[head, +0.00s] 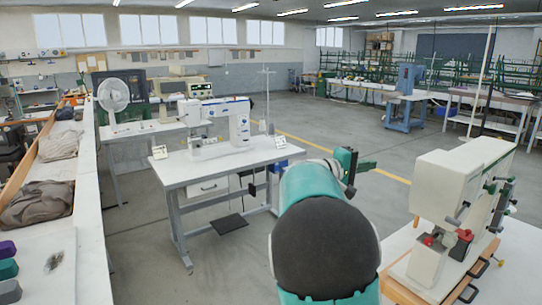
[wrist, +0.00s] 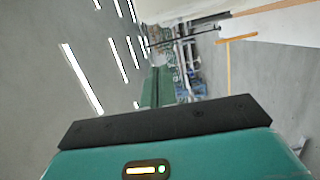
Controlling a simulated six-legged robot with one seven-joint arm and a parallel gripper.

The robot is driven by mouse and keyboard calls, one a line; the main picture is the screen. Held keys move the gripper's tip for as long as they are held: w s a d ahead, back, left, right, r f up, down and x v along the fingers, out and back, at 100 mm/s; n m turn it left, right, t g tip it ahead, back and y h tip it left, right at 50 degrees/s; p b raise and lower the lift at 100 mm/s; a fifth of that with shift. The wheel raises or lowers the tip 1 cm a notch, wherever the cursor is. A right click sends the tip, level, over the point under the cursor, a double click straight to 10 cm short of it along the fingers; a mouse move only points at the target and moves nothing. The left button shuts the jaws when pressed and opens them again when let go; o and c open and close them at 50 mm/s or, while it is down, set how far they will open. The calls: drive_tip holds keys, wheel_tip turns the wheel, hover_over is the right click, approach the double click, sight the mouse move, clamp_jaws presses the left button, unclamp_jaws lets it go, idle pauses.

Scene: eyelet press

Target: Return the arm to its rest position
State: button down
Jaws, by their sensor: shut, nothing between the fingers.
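My teal arm rises at the bottom centre of the head view, its dark rounded joint nearest the camera. My gripper (head: 367,165) is at its far end, green and black, held in the air above the floor, to the left of the cream press. In the wrist view my gripper (wrist: 157,86) shows its green fingers together with nothing between them. The cream eyelet press (head: 462,190) stands on a wooden base on a white table at the right. My gripper is apart from it and touches nothing that I can see.
A sewing machine (head: 225,122) stands on a white table (head: 220,165) left of my arm. A white bench (head: 90,210) with grey cloth (head: 40,200) runs along the left. Open grey floor lies beyond my gripper. The wrist view is turned sideways, with ceiling lights (wrist: 82,78) at left.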

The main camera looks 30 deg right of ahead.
drive_tip(key=shift+w, duration=0.1)
drive_tip(key=s+a+f+t+y, duration=0.2)
drive_tip(key=s+a+f+y, duration=0.3)
drive_tip(key=a, duration=0.9)
drive_tip(key=s+a+f+n+t+y, duration=0.1)
drive_tip(key=s+a+f+t+y, duration=0.2)
drive_tip(key=a, duration=1.2)
drive_tip(key=s+a+f+n+t+y, duration=0.1)
drive_tip(key=s+a+f+t+y, duration=0.2)
drive_tip(key=a, duration=1.2)
drive_tip(key=s+f+y, duration=0.3)
drive_tip(key=s+y, duration=0.3)
drive_tip(key=s, duration=0.2)
drive_tip(key=shift+f+y, duration=0.3)
drive_tip(key=shift+f, duration=0.1)
drive_tip(key=shift+s, duration=0.25)
